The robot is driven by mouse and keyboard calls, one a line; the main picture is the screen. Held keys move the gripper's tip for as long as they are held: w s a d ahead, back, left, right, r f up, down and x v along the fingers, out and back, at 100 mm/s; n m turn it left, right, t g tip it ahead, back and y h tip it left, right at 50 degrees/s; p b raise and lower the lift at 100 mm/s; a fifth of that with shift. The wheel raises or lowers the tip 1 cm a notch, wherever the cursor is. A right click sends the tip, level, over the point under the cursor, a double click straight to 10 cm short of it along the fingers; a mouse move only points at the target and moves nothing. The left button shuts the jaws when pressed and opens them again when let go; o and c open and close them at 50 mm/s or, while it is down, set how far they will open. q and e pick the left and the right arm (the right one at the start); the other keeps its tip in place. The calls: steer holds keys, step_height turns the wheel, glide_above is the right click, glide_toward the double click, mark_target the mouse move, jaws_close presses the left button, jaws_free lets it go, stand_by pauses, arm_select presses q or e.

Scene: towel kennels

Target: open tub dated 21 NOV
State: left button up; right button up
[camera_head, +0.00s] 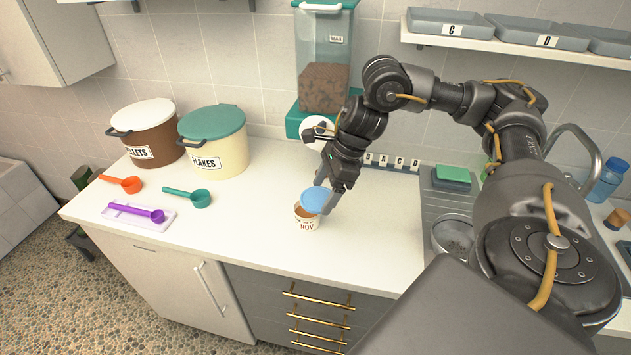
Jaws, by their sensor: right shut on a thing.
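A small tub (306,222) stands upright on the white counter, with a label that reads "NOV"; the day number is too small or hidden to read. Its blue lid (315,199) is tilted up over the right rear of the tub. Brown contents show at the open front left of the rim. My right gripper (328,197) is shut on the blue lid, just above and right of the tub. I cannot tell whether the lid still touches the rim. My left gripper is not in view.
A brown PELLETS bin (147,134) and a cream FLAKES bin (216,146) stand at the back left. Orange (126,184), teal (192,197) and purple (141,212) scoops lie in front. A clear dispenser (323,75) stands behind; a sink (453,236) lies right.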

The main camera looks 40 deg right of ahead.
steer(key=s+a+r+b, duration=0.1)
steer(key=s+a+r, duration=0.15)
steer(key=s, duration=0.45)
step_height(320, 180, down, 2)
steer(key=a+m+p, duration=0.2)
steer(key=m+p, duration=0.1)
steer(key=p, duration=0.5)
steer(key=m+t+h+b, duration=0.2)
steer(key=m+b, duration=0.2)
glide_above(335, 234)
steer(key=s, duration=0.2)
steer(key=f, duration=1.2)
steer(key=shift+w+f, duration=0.15)
steer(key=shift+w, duration=0.05)
steer(key=shift+w+d+f, duration=0.1)
steer(key=shift+d+f, duration=0.05)
steer(key=shift+f, duration=0.8)
steer(key=shift+w+d+f, duration=0.1)
steer(key=shift+d+f, duration=0.05)
steer(key=shift+f, duration=0.8)
